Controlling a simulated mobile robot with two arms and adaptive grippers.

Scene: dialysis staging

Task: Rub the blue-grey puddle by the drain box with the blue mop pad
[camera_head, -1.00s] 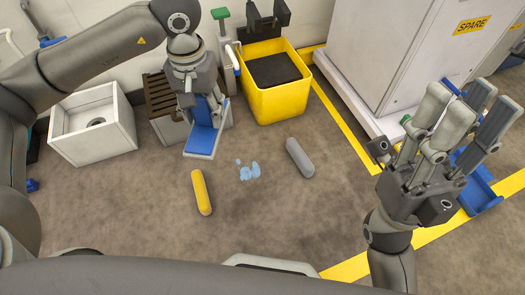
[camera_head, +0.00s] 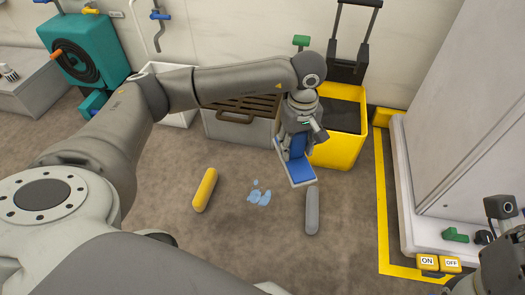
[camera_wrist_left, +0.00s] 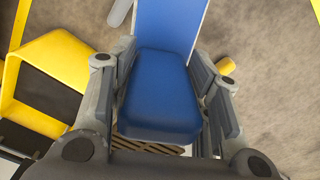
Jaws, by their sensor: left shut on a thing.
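My left gripper (camera_head: 298,148) is shut on the blue block-shaped grip of the mop pad (camera_head: 299,175), a flat blue plate with a pale edge. The grip fills the space between the fingers in the left wrist view (camera_wrist_left: 160,95). The pad seems held above the floor. The blue-grey puddle (camera_head: 260,197), several small patches, lies on the floor, lower left of the pad and apart from it in the picture. A grey box with a brown slatted top (camera_head: 240,105) stands behind. My right gripper (camera_head: 503,245) is cut off at the right edge; its fingers are hidden.
A yellow cylinder (camera_head: 205,190) lies left of the puddle, a grey cylinder (camera_head: 312,211) right of it. A yellow bin (camera_head: 340,150) stands behind the pad. A white open box (camera_head: 180,117) is at the back left. The floor around the puddle is otherwise clear.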

